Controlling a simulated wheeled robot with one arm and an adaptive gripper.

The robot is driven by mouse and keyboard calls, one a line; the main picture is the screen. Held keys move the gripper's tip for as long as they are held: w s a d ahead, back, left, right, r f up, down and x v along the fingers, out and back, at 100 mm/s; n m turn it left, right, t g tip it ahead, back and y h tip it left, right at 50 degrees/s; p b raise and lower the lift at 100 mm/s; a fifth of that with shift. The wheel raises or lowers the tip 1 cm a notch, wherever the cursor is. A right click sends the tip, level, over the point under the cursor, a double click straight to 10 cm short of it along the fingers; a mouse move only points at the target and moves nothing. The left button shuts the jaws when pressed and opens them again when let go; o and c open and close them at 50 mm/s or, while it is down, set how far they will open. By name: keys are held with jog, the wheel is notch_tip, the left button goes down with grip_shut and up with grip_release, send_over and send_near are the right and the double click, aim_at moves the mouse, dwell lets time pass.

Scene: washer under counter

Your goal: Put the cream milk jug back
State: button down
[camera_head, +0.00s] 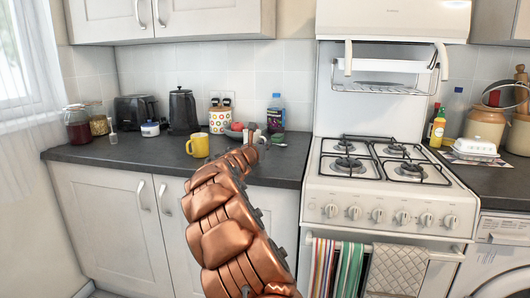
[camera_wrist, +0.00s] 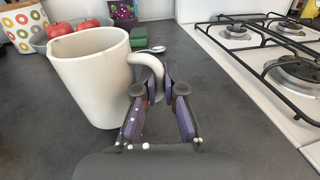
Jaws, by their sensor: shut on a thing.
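The cream milk jug (camera_wrist: 95,80) stands upright, large in the left half of the wrist view, with its handle toward me. My gripper (camera_wrist: 162,88) is shut on the jug's handle, with one finger on each side. I cannot tell whether the jug's base touches the dark counter (camera_wrist: 245,125) or hangs just above it. In the head view my gripper (camera_head: 262,142) is small, over the counter left of the stove, and my arm hides much of that area. The jug is not clear there.
A yellow mug (camera_head: 198,146) stands left of my arm. A bowl with red fruit (camera_wrist: 60,37), a patterned pot (camera_wrist: 22,27) and a green sponge (camera_wrist: 138,36) are behind the jug. The stove (camera_head: 385,165) is to the right. The counter's front left is clear.

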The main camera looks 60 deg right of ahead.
jog(key=shift+f, duration=1.1)
jog(key=shift+f, duration=0.1)
jog(key=c, duration=1.3)
grip_release()
jog(key=shift+b, duration=0.3)
jog(key=shift+a, duration=0.6)
jog(key=a, duration=0.3)
jog(key=s+a, duration=0.1)
jog(key=a, duration=0.3)
jog(key=s+a, duration=0.1)
jog(key=a, duration=0.2)
jog(key=shift+a, duration=0.4)
